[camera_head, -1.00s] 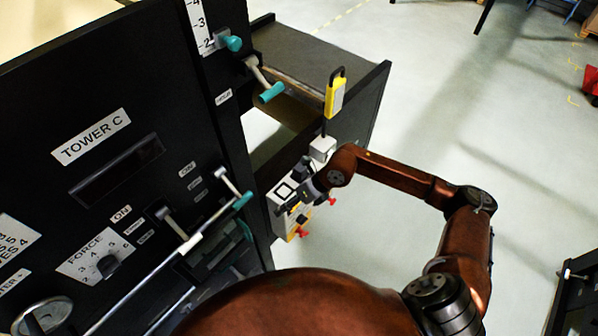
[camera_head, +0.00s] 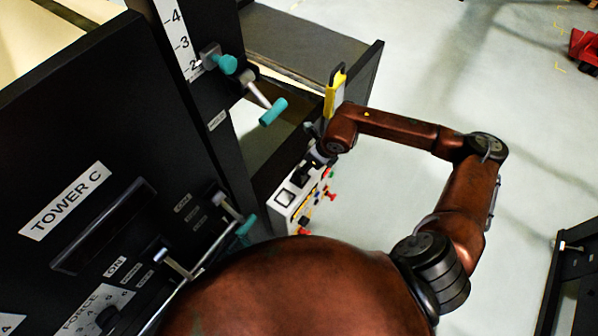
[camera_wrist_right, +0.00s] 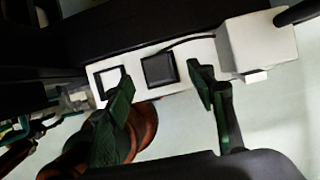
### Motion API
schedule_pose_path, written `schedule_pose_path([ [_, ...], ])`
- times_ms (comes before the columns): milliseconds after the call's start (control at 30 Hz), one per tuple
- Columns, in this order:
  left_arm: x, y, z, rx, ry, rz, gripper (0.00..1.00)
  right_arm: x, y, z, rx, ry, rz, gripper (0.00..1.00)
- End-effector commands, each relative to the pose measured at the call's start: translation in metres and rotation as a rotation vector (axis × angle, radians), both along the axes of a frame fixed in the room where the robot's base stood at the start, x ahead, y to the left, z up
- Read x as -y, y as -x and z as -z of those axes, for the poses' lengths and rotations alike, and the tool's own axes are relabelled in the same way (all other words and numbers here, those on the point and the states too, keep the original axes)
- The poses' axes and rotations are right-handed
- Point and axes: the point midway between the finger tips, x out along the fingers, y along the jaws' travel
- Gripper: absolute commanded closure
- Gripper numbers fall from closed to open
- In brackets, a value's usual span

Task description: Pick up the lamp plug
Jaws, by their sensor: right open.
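A white block with a black cord at its top, which looks like the lamp plug (camera_wrist_right: 258,45), sits at the right end of the white socket panel (camera_wrist_right: 187,48) in the right wrist view. My right gripper (camera_wrist_right: 162,97) is open and empty; its dark green fingers are over the panel's front, left of the block, around a black square socket (camera_wrist_right: 159,69). I cannot tell if they touch the panel. In the head view, my right arm hides the block. A yellow lamp (camera_head: 335,94) with a black hook stands above my wrist. My left gripper is not in view.
The panel (camera_head: 285,198) with red knobs (camera_head: 332,196) is on the side of a black cabinet (camera_head: 375,85). A teal-handled lever (camera_head: 272,111) sticks out left of the lamp. The black Tower C machine (camera_head: 65,200) fills the left. Open floor (camera_head: 400,240) lies right.

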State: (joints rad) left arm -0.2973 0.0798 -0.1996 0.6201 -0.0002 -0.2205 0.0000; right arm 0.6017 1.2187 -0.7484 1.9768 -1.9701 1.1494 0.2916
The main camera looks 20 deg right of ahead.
Motion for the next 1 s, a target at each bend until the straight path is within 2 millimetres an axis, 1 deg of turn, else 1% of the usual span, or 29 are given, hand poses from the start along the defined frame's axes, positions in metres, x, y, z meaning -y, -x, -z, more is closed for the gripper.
schedule_pose_path([
  [33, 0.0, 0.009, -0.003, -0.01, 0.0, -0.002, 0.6, -0.004, -0.002, 0.003, 0.0, -0.002, -0.004, 0.49],
  [100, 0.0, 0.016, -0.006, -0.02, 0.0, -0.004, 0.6, -0.006, -0.004, 0.009, -0.001, -0.002, -0.005, 0.49],
  [233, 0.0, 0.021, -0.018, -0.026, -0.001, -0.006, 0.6, -0.009, -0.006, 0.026, -0.004, -0.002, -0.007, 0.49],
  [333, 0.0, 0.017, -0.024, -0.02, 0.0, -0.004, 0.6, -0.011, -0.01, 0.04, 0.0, -0.002, -0.006, 0.49],
  [433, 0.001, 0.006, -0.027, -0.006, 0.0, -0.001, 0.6, -0.013, -0.013, 0.051, 0.0, -0.002, -0.005, 0.49],
  [600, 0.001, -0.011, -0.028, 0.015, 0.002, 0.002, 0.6, -0.013, -0.015, 0.057, 0.002, -0.001, -0.004, 0.49],
  [733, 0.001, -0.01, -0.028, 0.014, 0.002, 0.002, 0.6, -0.012, -0.014, 0.057, 0.002, -0.001, -0.004, 0.49],
  [1000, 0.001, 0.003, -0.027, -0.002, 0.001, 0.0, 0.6, -0.012, -0.014, 0.057, 0.001, -0.002, -0.004, 0.68],
])
